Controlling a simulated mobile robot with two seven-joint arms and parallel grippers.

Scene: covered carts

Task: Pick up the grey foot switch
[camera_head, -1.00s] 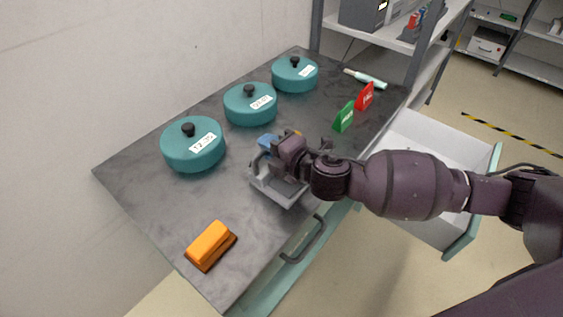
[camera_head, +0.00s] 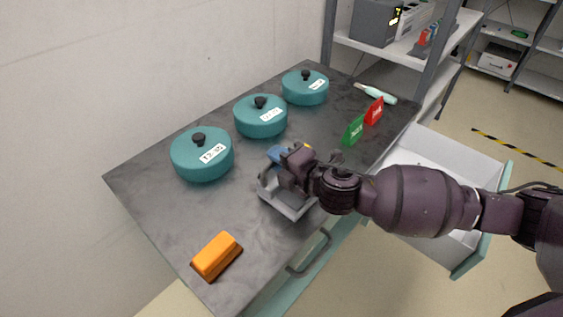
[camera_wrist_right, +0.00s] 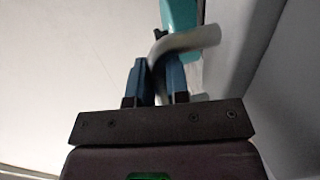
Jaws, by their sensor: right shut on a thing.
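The grey foot switch (camera_head: 287,204) is at the right front part of the dark cart top in the head view. It is a pale grey tray-like piece, and my right gripper partly covers it. My right gripper (camera_head: 274,160) is over it, with blue fingers. In the right wrist view the fingers (camera_wrist_right: 157,82) are shut on a curved grey bar (camera_wrist_right: 185,42), which looks like part of the foot switch. I cannot tell whether the switch is clear of the cart top. My left gripper is not in view.
Three teal lidded pots (camera_head: 202,157) stand along the wall side of the cart top (camera_head: 190,215). An orange block (camera_head: 215,256) lies at the near end. Green (camera_head: 353,130) and red (camera_head: 374,110) signs stand at the right. An open white drawer (camera_head: 440,158) juts out on the right.

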